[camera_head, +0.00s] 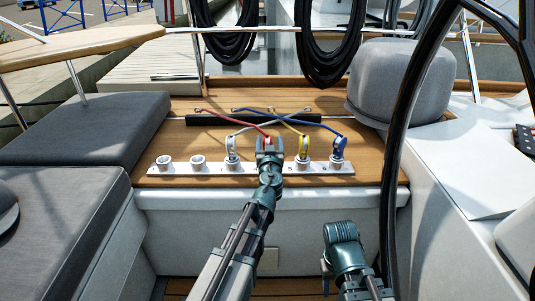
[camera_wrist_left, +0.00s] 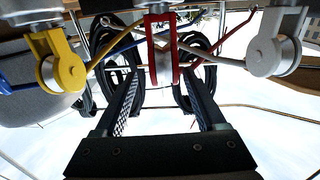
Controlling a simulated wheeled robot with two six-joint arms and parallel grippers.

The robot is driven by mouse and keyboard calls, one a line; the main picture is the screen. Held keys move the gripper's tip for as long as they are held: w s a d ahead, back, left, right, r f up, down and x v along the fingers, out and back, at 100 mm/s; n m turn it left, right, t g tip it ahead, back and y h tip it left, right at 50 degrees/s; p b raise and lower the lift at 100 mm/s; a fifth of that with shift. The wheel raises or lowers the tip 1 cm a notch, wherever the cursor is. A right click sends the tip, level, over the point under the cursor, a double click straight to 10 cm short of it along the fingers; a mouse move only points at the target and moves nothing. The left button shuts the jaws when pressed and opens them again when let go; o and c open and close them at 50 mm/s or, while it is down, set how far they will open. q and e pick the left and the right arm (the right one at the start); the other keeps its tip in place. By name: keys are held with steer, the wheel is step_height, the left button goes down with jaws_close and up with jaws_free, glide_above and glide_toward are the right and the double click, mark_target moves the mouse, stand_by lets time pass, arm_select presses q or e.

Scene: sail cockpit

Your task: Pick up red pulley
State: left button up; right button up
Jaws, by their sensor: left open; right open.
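The red pulley (camera_head: 265,141) stands at a socket on the white rail, with a red rope running from it to the upper left; it is partly hidden by my left gripper in the head view. In the left wrist view, the red bracket (camera_wrist_left: 175,62) of the pulley is upright between the fingers. My left gripper (camera_wrist_left: 162,80) is open, with one finger on each side of the pulley and visible space between. My right arm shows low in the head view; its gripper fingers do not show.
A white pulley (camera_head: 232,147) stands left of the red one. A yellow pulley (camera_head: 304,147) and a blue pulley (camera_head: 338,147) stand to its right. The white rail (camera_head: 180,170) has empty sockets at its left end. The black steering wheel rim (camera_head: 392,170) rises at right.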

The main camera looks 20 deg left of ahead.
arm_select(q)
steer(key=x, duration=0.5)
steer(key=shift+a, duration=0.3)
steer(key=shift+s, duration=0.15)
jaws_close()
stand_by(0.9)
